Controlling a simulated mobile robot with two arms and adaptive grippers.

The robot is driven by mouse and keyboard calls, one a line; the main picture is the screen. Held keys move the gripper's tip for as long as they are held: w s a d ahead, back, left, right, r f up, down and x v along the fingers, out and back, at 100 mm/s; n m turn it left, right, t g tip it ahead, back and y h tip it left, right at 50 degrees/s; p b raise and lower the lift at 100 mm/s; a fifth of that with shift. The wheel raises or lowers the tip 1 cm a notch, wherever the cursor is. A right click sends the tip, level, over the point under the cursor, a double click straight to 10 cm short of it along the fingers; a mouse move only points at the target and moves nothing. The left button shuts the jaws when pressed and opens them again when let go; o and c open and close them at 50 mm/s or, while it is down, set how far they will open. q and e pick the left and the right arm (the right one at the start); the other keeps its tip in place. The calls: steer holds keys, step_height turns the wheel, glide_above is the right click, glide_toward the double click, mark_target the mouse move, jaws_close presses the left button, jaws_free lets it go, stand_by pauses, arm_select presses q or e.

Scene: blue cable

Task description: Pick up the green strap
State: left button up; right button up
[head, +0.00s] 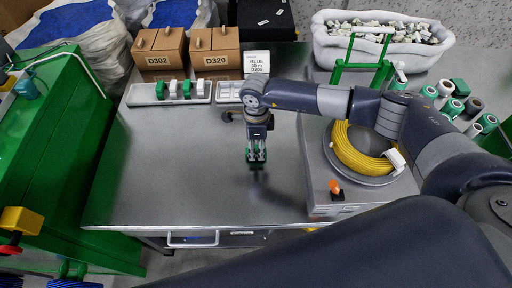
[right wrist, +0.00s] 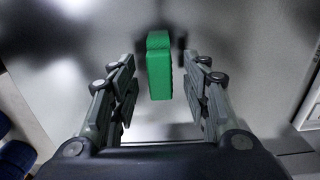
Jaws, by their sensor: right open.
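The green strap (right wrist: 159,70) is a small upright-looking green block in the right wrist view, ahead of and between my right fingers, with clear gaps on both sides. My right gripper (head: 257,158) is open and points down over the middle of the steel table (head: 165,160). In the head view, bits of green show at its fingertips, and the gripper hides most of the strap there. The open fingers also show in the right wrist view (right wrist: 160,103). My left gripper is not in view.
A tray (head: 143,95) with green and white pieces stands at the back left, before cardboard boxes (head: 158,49). A yellow cable coil (head: 352,155) sits on a grey device (head: 325,180) at right. Green and white spools (head: 453,107) stand far right. The table's left and front are clear.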

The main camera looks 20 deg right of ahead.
steer(key=shift+f, duration=0.1)
steer(key=c, duration=0.9)
